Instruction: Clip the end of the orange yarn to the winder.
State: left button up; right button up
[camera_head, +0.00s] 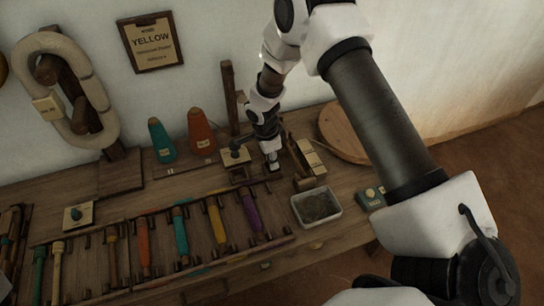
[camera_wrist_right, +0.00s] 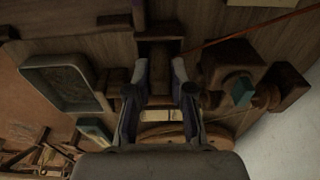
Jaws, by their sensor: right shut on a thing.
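My right gripper (camera_head: 271,166) points down over the bench beside the winder (camera_head: 303,184). In the right wrist view its fingertips (camera_wrist_right: 159,70) stand a little apart around a dark piece. The orange yarn (camera_wrist_right: 240,34) runs as a thin taut line from the upper right to the fingertips, where its end is hidden. The orange cone (camera_head: 201,132) stands upright at the back of the bench. My left gripper is out of view.
A grey-rimmed tray (camera_head: 316,206) stands in front of the winder, beside a small green-grey box (camera_head: 370,198). A teal cone (camera_head: 161,141) stands left of the orange one. A rack of several coloured bobbins (camera_head: 180,235) fills the front left. A dark post (camera_head: 230,95) rises behind the gripper.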

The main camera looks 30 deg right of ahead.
jog(key=shift+f, duration=0.1)
dwell(0.3)
jog(key=o, duration=1.2)
jog(key=shift+o, duration=0.2)
notch_tip(320, 180, up, 8)
jog(key=p, duration=0.5)
jog(key=shift+p, duration=0.3)
